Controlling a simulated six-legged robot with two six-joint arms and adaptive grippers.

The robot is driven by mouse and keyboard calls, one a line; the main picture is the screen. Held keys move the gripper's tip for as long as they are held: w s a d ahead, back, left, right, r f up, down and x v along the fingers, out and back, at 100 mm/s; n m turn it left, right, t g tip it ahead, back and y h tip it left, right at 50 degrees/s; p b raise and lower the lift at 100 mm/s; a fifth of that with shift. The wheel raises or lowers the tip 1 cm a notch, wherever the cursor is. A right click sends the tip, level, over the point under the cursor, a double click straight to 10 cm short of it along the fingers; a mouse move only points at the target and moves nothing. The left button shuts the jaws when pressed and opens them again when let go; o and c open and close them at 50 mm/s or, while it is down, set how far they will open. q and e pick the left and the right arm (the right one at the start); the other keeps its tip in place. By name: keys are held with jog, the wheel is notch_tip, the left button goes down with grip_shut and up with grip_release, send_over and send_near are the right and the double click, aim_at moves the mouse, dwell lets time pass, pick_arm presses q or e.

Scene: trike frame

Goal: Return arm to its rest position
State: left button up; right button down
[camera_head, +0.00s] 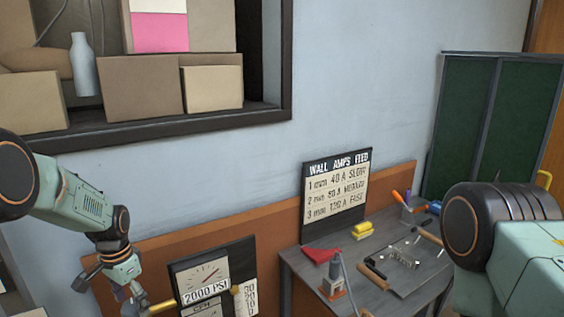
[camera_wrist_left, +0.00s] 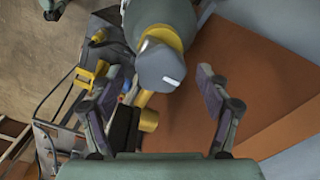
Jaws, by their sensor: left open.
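My left arm comes in from the left in the head view, bent downward. My left gripper (camera_head: 138,298) hangs low, near the bottom edge and left of the gauge panel. In the left wrist view the fingers of the left gripper (camera_wrist_left: 165,80) are spread wide. A grey-green cylinder-like body with a dark grey cap (camera_wrist_left: 162,68) and yellow parts shows between and beyond them; nothing is gripped. I cannot tell how far it is from the fingers. My right arm (camera_head: 500,235) fills the lower right of the head view; its gripper is outside the picture.
A gauge panel (camera_head: 212,272) reading 2000 PSI stands right of my left gripper. A grey workbench (camera_head: 405,292) carries tools, a red cloth (camera_head: 320,255) and a sign (camera_head: 336,196). A shelf (camera_head: 200,125) with boxes is above left. Green panels (camera_head: 490,125) stand at right.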

pick_arm(q)
jog(key=n+p, duration=0.1)
jog(key=n, duration=0.6)
jog(key=n+p, duration=0.1)
jog(key=n, duration=0.5)
jog(key=shift+n, duration=0.4)
jog(key=shift+f, duration=0.15)
